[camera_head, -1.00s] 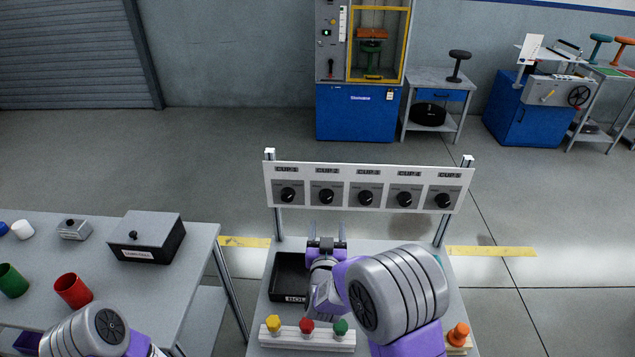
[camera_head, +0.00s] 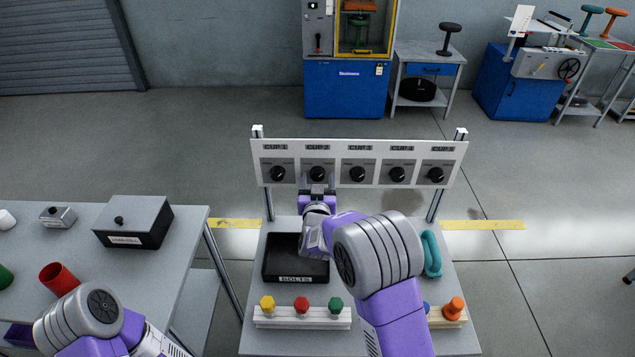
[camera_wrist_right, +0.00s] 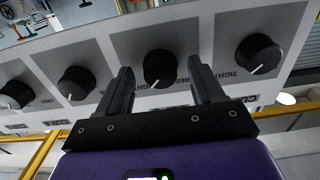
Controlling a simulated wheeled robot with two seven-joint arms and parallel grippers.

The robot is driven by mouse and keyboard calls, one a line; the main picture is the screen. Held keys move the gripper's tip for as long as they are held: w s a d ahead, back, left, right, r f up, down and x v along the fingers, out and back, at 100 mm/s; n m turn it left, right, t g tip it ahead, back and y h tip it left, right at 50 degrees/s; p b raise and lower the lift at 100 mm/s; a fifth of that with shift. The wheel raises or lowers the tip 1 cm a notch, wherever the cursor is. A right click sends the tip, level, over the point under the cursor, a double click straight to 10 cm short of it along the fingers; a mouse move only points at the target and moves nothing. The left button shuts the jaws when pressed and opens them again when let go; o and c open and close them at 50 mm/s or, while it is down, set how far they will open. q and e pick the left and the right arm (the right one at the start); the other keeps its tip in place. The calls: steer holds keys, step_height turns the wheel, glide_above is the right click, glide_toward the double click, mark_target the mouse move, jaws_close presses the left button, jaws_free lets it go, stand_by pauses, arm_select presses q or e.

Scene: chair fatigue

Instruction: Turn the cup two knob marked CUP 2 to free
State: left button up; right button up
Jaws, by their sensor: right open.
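A white panel carries a row of black knobs labelled as cups. The CUP 2 knob (camera_head: 317,174) is second from the left in the head view. My right gripper (camera_head: 317,187) is at the panel just below this knob in the head view. In the right wrist view the panel appears upside down, and the CUP 2 knob (camera_wrist_right: 158,69) lies between the two open fingers of my right gripper (camera_wrist_right: 158,78), with gaps on both sides. A white pointer line shows on the knob. My left forearm shows at the lower left; its gripper is out of view.
The CUP 1 knob (camera_head: 277,174) and CUP 3 knob (camera_head: 357,174) are close on either side. Below are a black bolts tray (camera_head: 284,278) and a white rack (camera_head: 300,323) with coloured knobs. A side table (camera_head: 190,240) with a dark box (camera_head: 134,222) stands left.

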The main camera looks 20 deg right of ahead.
steer(key=c, duration=1)
steer(key=shift+c, duration=0.2)
steer(key=shift+n, duration=0.4)
steer(key=n+p, duration=0.2)
steer(key=n, duration=0.1)
steer(key=shift+r+n, duration=0.1)
steer(key=shift+n, duration=0.3)
steer(key=n+p, duration=0.2)
steer(key=n, duration=0.2)
steer(key=shift+p, duration=0.35)
steer(key=n+p, duration=0.2)
steer(key=n, duration=0.3)
steer(key=n+p, duration=0.1)
steer(key=n, duration=0.3)
steer(key=shift+n+p, duration=0.3)
